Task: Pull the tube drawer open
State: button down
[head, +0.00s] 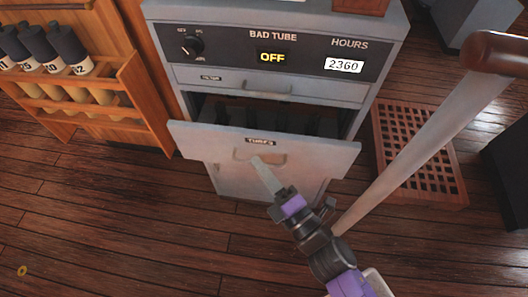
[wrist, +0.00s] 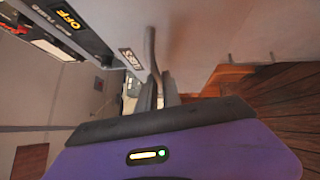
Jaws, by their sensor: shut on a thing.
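The tube drawer (head: 215,143), a grey front with a small label plate, stands pulled out from the grey cabinet (head: 290,75). Dark tube shapes show in the gap behind its front. My gripper (head: 265,168) is at the drawer's handle (head: 245,155), shut on it. In the wrist view the fingers (wrist: 157,95) reach the handle (wrist: 153,58) beside the label plate. The fingertips' exact hold on the handle is partly hidden.
A grey bar with a brown knob (head: 500,52) slants across the right side. A wooden grating (head: 425,150) lies on the floor at right. A wooden rack (head: 125,105) with several dark-capped bottles stands at left. The plank floor (head: 130,220) in front is mostly clear.

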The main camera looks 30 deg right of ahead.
jog(key=s+a+b, duration=0.5)
jog(key=s+a, duration=0.6)
jog(key=s, duration=0.4)
jog(key=shift+s+a, duration=0.25)
jog(key=shift+s, duration=0.15)
jog(key=shift+s+f, duration=0.1)
jog(key=c, duration=1.5)
grip_release()
jog(key=v, duration=0.7)
jog(key=shift+s+p, duration=0.35)
jog(key=shift+s, duration=0.05)
